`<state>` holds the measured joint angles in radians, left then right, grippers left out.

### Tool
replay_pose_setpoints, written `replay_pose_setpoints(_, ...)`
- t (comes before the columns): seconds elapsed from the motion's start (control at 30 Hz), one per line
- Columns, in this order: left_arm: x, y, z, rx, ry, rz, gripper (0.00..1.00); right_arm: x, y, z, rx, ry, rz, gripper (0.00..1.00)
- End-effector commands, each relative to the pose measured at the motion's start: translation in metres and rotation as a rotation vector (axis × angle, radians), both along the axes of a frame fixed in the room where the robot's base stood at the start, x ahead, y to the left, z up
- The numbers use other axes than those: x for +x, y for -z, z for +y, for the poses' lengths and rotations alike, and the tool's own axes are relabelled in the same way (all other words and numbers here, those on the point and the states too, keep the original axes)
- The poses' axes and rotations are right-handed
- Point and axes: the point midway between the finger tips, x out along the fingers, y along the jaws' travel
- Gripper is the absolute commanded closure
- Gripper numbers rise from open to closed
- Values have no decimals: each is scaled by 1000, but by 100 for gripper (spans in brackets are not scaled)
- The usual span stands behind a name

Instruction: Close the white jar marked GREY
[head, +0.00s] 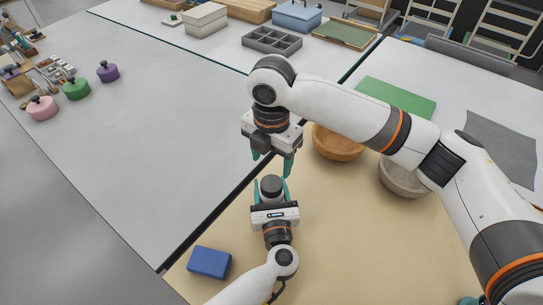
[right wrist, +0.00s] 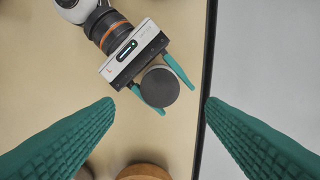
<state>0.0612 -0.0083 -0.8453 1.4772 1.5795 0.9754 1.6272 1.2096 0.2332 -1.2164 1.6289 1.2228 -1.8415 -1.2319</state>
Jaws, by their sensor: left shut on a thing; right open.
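My left gripper (head: 271,190) is shut on a dark grey, round, flat-topped thing (head: 271,184) above the tan mat. This thing also shows from above in the right wrist view (right wrist: 160,87), between the teal fingers of my left gripper (right wrist: 177,98). I see no white wall or GREY marking on it, so I cannot tell whether it is the jar or a lid. My right gripper (head: 272,163) is open and empty just above and beyond it, and its fingers point down. In the right wrist view, the round thing lies between the spread fingers of my right gripper (right wrist: 160,103).
An orange-brown bowl (head: 337,148) and a grey bowl (head: 400,183) stand on the tan mat (head: 345,230), partly behind my right arm. A blue block (head: 209,262) lies at front left. Pink (head: 42,108), green (head: 76,89) and purple (head: 108,72) knobbed pots stand far left.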

Motion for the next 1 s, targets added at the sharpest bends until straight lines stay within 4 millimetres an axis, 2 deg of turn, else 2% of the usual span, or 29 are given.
replay_pose_setpoints(0.17, 0, 0, 0, 0, 0, 1, 100, 0, 3, 0, -1, 2, 1, 35)
replay_pose_setpoints(0.27, 0, 0, 0, 0, 0, 0, 100, 0, 11, 0, -1, 3, 2, 35)
replay_pose_setpoints(0.5, 0, 0, 0, 0, 0, 0, 100, 0, 49, -1, -3, 5, 3, 35)
replay_pose_setpoints(0.7, 0, 0, 0, 0, 0, 0, 100, 0, 73, 0, -1, 4, 2, 35)
replay_pose_setpoints(1.0, 0, 0, 0, 0, 0, 0, 100, 0, 80, 0, 0, 4, 0, 35)
